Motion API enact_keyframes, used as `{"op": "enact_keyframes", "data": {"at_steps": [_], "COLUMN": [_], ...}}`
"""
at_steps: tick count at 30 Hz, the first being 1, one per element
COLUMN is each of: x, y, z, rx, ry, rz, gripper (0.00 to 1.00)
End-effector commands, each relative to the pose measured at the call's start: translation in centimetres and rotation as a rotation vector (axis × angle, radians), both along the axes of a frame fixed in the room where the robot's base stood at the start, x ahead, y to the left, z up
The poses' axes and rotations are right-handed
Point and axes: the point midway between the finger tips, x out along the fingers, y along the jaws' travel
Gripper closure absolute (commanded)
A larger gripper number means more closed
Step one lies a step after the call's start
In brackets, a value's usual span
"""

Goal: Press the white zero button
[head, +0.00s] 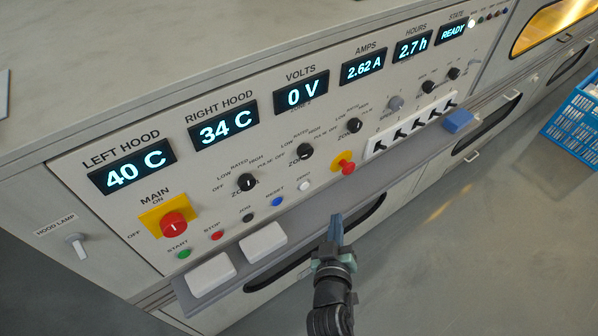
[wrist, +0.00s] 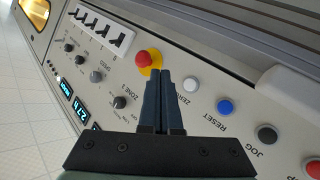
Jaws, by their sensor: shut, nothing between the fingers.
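The white zero button (head: 304,185) sits at the right end of the row of small buttons on the panel, with the blue reset button (head: 277,201) to its left. In the wrist view the white zero button (wrist: 191,84) shows just right of the fingers, beside the ZERO label. My gripper (head: 336,219) is shut and empty. In the head view it is in front of the panel, below and right of the zero button. In the wrist view my gripper (wrist: 165,82) points toward the panel, its tips between the red emergency knob and the zero button. I see no contact with the button.
A red knob on a yellow plate (head: 344,163) is right of the zero button. A blue crate (head: 575,115) stands on the floor at right.

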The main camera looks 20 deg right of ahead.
Motion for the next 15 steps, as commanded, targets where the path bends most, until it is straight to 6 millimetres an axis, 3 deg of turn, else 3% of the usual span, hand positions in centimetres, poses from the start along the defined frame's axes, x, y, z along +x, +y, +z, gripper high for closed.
{"op": "enact_keyframes", "data": {"at_steps": [15], "x": [0.02], "y": [0.15], "z": [-0.74], "rx": [-0.001], "ry": [0.012], "rz": [0.001], "gripper": [1.00]}}
